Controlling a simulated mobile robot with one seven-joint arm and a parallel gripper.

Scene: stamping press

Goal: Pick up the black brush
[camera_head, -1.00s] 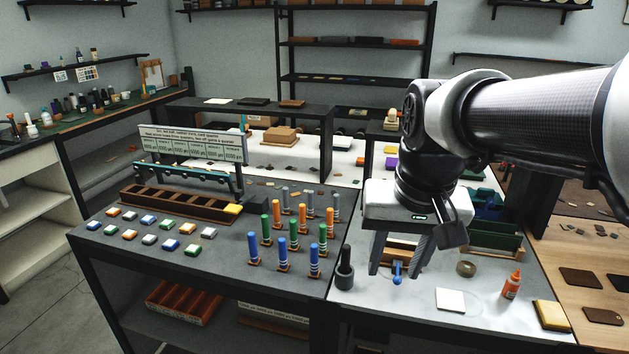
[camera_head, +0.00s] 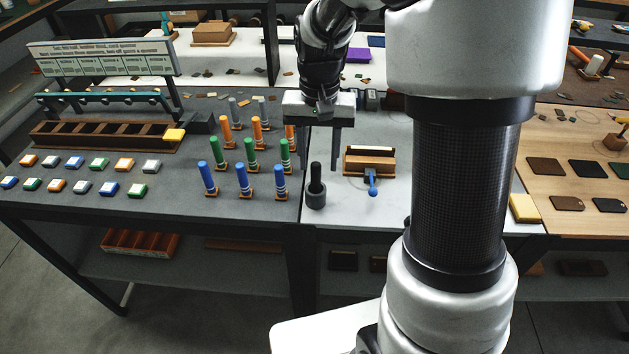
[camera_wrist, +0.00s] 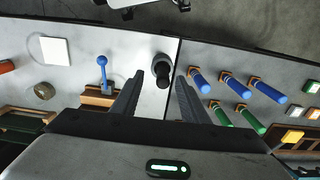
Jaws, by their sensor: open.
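The black brush (camera_head: 316,178) stands upright with its handle up in a dark round holder (camera_head: 316,199), near the front left corner of the white tabletop. The wrist view also shows the brush (camera_wrist: 163,75), between my fingertips in the picture. My gripper (camera_head: 320,160) is open and empty, pointing down. It hangs over the tabletop above and a little behind the brush in the head view, apart from it. The fingers also show in the wrist view (camera_wrist: 158,82). The brush's bristles are hidden in the holder.
Blue, green and orange upright handles (camera_head: 243,180) stand close on the left. A wooden block with a blue-knobbed lever (camera_head: 372,185) is on the right. A white square (camera_wrist: 55,52) lies on bare tabletop. My arm hides much of the right side in the head view.

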